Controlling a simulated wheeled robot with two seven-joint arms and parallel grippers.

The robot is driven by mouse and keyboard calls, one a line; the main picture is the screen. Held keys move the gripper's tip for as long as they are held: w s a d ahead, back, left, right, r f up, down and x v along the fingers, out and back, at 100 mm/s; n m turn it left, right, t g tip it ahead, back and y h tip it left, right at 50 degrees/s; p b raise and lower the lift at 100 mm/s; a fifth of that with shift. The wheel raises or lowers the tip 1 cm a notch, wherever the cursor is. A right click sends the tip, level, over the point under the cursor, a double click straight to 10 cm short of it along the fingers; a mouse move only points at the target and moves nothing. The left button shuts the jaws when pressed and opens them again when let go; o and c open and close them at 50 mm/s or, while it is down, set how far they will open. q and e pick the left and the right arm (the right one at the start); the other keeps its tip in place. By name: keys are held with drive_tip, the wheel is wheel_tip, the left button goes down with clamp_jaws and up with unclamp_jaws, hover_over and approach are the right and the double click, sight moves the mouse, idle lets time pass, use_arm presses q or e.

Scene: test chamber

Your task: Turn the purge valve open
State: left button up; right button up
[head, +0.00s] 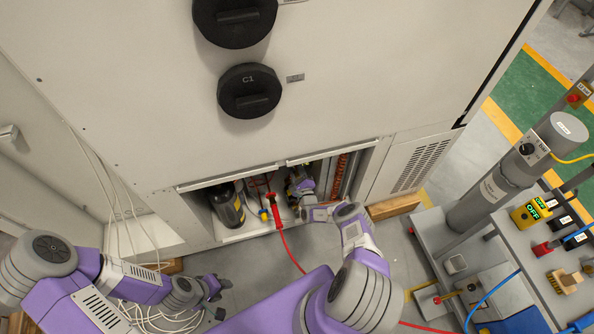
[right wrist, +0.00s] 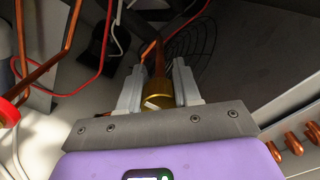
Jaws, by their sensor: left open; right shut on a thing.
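In the right wrist view, a brass cylindrical valve knob (right wrist: 158,100) with a white mark on its end sits between the two grey fingers of my right gripper (right wrist: 157,80), which is shut on it. A copper pipe rises behind the knob. In the head view my right gripper (head: 299,183) reaches into the open bay low in the cabinet, and the knob is hidden there. My left gripper (head: 216,287) is open and empty, low at the left, away from the bay.
White cables (head: 165,318) lie near my left gripper. A grey cart (head: 520,240) with a gas cylinder stands at right.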

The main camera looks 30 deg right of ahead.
sight(299, 177)
drive_tip(key=o, duration=1.1)
drive_tip(key=shift+c, duration=0.2)
drive_tip(key=shift+s, duration=0.1)
drive_tip(key=p+v, duration=0.3)
drive_tip(key=v, duration=0.4)
drive_tip(key=shift+s+a, duration=0.1)
drive_tip(key=shift+s, duration=0.15)
